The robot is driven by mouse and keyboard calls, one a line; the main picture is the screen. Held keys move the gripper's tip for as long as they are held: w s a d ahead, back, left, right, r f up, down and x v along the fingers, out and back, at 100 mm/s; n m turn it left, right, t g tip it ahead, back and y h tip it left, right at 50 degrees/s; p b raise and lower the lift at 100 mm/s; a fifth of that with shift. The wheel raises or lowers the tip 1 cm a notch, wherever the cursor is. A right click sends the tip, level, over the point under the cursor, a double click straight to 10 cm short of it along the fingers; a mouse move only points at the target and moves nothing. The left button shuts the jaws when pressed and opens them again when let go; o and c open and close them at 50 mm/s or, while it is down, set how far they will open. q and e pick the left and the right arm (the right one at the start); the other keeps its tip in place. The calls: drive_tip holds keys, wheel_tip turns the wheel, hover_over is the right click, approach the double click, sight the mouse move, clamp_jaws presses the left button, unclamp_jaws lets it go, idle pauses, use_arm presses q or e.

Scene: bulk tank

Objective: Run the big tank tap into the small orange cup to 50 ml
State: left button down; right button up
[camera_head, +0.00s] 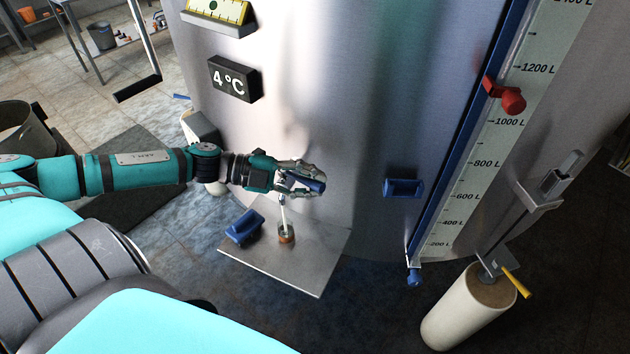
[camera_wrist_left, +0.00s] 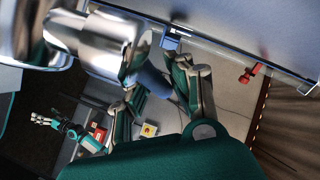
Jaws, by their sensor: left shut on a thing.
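My left gripper (camera_head: 308,182) is shut on the blue tap handle (camera_head: 306,184) at the tank's lower front. The wrist view shows its fingers (camera_wrist_left: 160,90) around the blue handle (camera_wrist_left: 150,78), beside the shiny metal tap (camera_wrist_left: 95,40). A thin white streak, like a milk stream, drops from below the tap to the small orange cup (camera_head: 286,238). The cup stands upright on a metal shelf (camera_head: 310,272). Its fill level is too small to read. A teal arm with a small gripper (camera_wrist_left: 40,119), probably my right, shows at the wrist view's left.
A blue object (camera_head: 242,227) sits left of the cup on the shelf. The big steel tank (camera_head: 320,70) stands close behind. A litre scale (camera_head: 490,150) with a red slider (camera_head: 508,98) is on its right.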

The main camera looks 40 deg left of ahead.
use_arm(q)
drive_tip(key=shift+s+a+f+m+g+h+b, duration=0.1)
drive_tip(key=shift+s+f+m+g+h+b, duration=0.15)
drive_tip(key=shift+m+g+b, duration=0.25)
drive_tip(key=shift+s+a+f+m+g+h+b, duration=0.1)
drive_tip(key=shift+s+m+g+h+b, duration=0.15)
drive_tip(key=shift+m+g+b, duration=0.2)
drive_tip(key=shift+s+r+g, duration=0.25)
drive_tip(key=shift+r+g, duration=0.05)
drive_tip(key=shift+g, duration=0.05)
use_arm(e)
wheel_tip(320, 180, down, 3)
drive_tip(key=shift+f, duration=0.1)
use_arm(q)
drive_tip(key=c, duration=1.2)
unclamp_jaws()
drive_tip(key=shift+o, duration=0.2)
use_arm(e)
drive_tip(key=shift+d, duration=0.1)
use_arm(q)
drive_tip(key=v, duration=1.2)
drive_tip(key=shift+f, duration=0.15)
